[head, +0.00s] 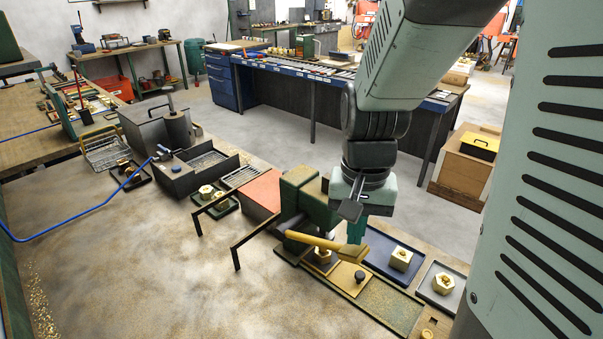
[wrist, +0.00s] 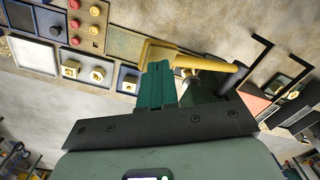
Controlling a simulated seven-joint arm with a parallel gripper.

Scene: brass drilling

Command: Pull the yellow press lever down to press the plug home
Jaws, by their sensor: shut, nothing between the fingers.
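The yellow press lever (head: 318,241) juts sideways from the green press (head: 318,203), nearly level in the head view. In the wrist view the yellow lever (wrist: 200,63) passes beyond my fingertips, and its wide yellow end lies around them in the picture. My gripper (head: 356,240) has green fingers, shut and empty, pointing down at the wide end. The fingers (wrist: 158,66) overlap the lever in the wrist view; I cannot tell whether they touch it. A brass part (head: 323,256) sits below the lever, partly hidden by it. Whether a plug is in it is unclear.
A black knob (head: 360,276) stands on a tan plate beside the brass part. Trays with brass pieces lie right of the press: a dark blue tray (head: 383,244) and a grey one (head: 457,296). Black bent bars (head: 262,238) stick out left of the press.

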